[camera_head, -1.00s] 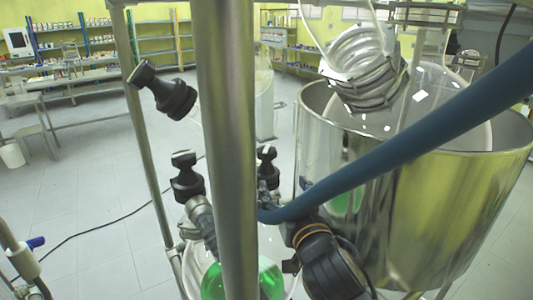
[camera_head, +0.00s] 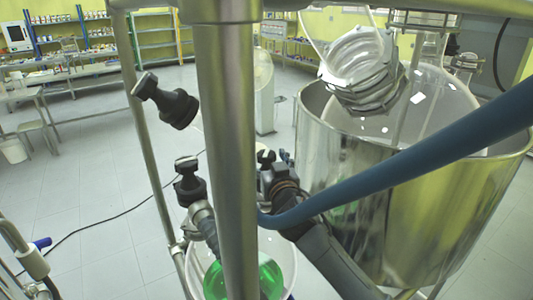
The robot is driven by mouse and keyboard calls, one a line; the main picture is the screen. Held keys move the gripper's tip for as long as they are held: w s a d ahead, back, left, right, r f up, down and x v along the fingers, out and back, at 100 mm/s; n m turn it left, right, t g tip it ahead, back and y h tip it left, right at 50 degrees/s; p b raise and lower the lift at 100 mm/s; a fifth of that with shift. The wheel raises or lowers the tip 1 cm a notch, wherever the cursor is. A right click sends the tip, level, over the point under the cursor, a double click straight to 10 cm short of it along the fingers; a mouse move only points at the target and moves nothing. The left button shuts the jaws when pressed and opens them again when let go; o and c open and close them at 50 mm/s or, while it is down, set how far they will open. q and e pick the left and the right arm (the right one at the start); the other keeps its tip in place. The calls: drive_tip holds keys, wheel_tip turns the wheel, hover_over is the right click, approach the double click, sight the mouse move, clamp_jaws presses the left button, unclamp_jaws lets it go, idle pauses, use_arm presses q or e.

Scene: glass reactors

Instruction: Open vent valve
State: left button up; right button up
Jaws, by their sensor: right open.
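Several black valve knobs show around the steel post. One tilted valve (camera_head: 165,100) is at upper left, and another valve (camera_head: 188,182) stands upright on a metal fitting left of the post. A third black knob (camera_head: 266,156) shows just right of the post. I cannot tell by any label which is the vent valve. My right gripper (camera_head: 276,170) is open close to the third knob and overlaps it, with my arm coming from the lower right. Whether they touch is unclear. My left gripper is not in view.
A thick steel post (camera_head: 228,150) stands in front. A blue hose (camera_head: 410,155) crosses before a large steel vessel (camera_head: 440,215). A glass flask with green liquid (camera_head: 268,278) is below. A coiled glass condenser (camera_head: 362,72) hangs above. Shelves line the far wall.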

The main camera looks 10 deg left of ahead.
drive_tip(key=shift+w+a, duration=0.25)
drive_tip(key=shift+w, duration=0.15)
